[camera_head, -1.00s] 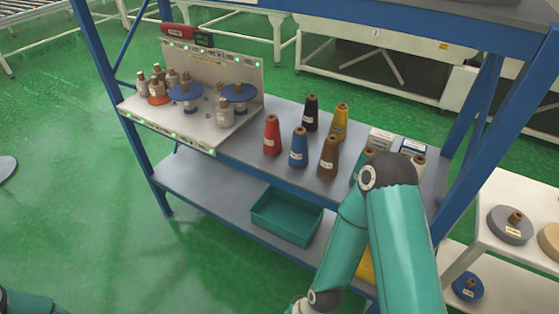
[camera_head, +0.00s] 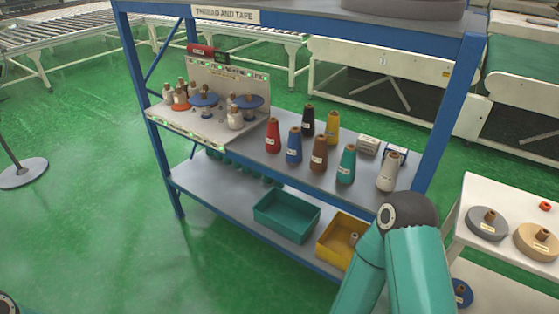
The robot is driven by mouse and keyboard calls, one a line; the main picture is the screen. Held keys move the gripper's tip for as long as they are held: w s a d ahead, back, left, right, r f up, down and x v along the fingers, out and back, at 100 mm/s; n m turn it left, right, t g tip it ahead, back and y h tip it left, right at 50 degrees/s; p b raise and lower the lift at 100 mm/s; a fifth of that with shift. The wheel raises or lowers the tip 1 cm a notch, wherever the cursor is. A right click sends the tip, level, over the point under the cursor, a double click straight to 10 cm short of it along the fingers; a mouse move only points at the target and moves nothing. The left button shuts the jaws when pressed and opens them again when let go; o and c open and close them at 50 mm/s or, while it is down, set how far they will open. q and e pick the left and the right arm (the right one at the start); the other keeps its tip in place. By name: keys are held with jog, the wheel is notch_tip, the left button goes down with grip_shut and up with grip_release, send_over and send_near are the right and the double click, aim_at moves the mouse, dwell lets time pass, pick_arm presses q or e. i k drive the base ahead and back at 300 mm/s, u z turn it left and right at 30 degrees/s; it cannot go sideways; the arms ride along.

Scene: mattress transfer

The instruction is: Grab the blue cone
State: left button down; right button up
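The blue cone (camera_head: 294,146) stands upright on the middle shelf (camera_head: 262,158) of the blue-framed rack. A red cone (camera_head: 272,136) is to its left, a brown cone (camera_head: 319,154) to its right, and a black cone (camera_head: 307,121) behind it. My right arm comes up at the lower right in front of the rack, and its gripper is out of the picture below. Only a small piece of my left arm shows at the bottom left corner. Its gripper is out of view. Nothing touches the blue cone.
Yellow (camera_head: 333,128), teal (camera_head: 346,165) and white (camera_head: 387,172) cones share the shelf. A display stand with spools (camera_head: 228,77) fills its left end. A teal bin (camera_head: 286,216) and yellow bin (camera_head: 342,240) sit on the lower shelf. Blue posts (camera_head: 445,115) flank the rack.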

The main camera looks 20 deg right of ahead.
aim_at(295, 156)
jog(key=z, duration=0.2)
jog(key=i, duration=0.85)
jog(key=u, duration=0.2)
jog(key=k, duration=0.95)
jog(key=z, duration=0.15)
jog(key=i, duration=0.65)
